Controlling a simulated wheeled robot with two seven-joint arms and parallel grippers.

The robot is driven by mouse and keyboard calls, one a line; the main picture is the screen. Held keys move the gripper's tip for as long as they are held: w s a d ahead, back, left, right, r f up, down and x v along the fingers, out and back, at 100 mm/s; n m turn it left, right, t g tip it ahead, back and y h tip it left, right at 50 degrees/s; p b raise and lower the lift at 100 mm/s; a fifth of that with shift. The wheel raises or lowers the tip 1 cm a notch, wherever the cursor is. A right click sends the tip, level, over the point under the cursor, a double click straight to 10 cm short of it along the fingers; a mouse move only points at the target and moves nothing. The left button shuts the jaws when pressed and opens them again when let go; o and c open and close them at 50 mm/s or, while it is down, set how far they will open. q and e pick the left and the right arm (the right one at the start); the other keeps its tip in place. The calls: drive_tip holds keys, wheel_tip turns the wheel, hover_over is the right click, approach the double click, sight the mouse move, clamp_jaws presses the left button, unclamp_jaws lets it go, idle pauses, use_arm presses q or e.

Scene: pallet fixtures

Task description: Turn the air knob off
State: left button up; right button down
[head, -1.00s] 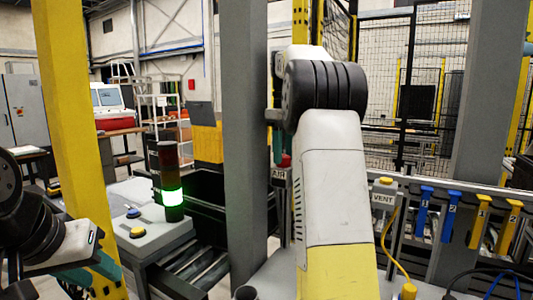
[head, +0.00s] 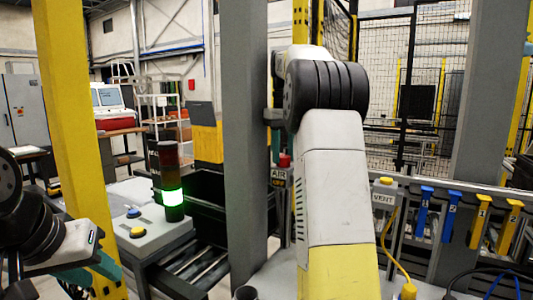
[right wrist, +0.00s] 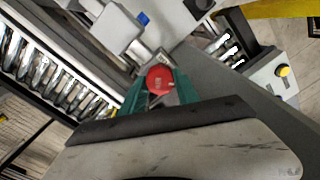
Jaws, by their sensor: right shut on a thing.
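The red air knob (right wrist: 160,79) sits between the two green fingers of my right gripper (right wrist: 158,92) in the right wrist view, and the gripper is shut on it. In the head view the knob (head: 284,160) shows just left of my right arm, above the AIR sign (head: 278,174). An orange-lettered patch shows under AIR, too small to read surely. My right arm hides most of that gripper there. My left gripper (head: 92,276) is at the lower left, away from the knob, with its teal fingers apart and empty.
A grey post (head: 246,130) stands just left of the knob. The VENT sign (head: 383,198) and a rail with blue and yellow tags (head: 480,220) are to the right. A lit green stack light (head: 172,197) stands on a grey box at left, beside a roller conveyor (head: 196,270).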

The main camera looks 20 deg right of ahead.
sight(284, 156)
drive_tip(key=c, duration=0.9)
unclamp_jaws()
drive_tip(key=shift+r, duration=0.1)
wheel_tip(284, 156, up, 7)
drive_tip(key=shift+f, duration=0.1)
drive_tip(key=shift+r, duration=0.4)
drive_tip(key=shift+s, duration=0.1)
